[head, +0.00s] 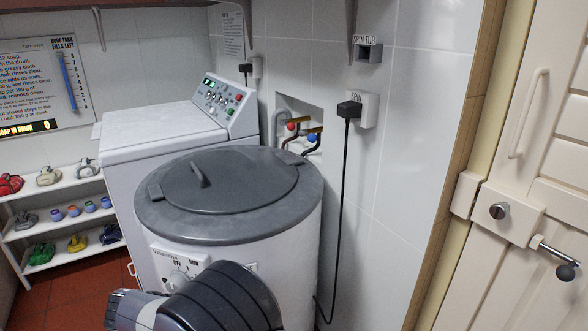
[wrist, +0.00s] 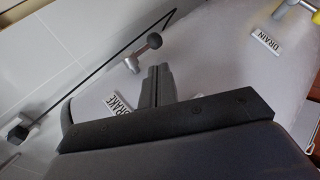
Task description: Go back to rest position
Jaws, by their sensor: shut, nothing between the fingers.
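My gripper (wrist: 157,70) shows in the wrist view with its two dark fingers together and nothing between them. Its tips are close below a small lever with a dark ball knob (wrist: 154,41) on the pale side of a machine. Whether the fingertips touch the lever I cannot tell. In the head view my dark arm fills the bottom middle, in front of the round spin tub (head: 285,255); my fingers are hidden there.
A white washing machine (head: 150,150) stands behind the tub. The grey lid (head: 240,180) is on the tub. A black cord hangs from the SPIN plug (head: 349,109). A cream door (head: 535,110) is at right, shelves (head: 60,198) at left. A DRAIN label (wrist: 265,40) shows at upper right.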

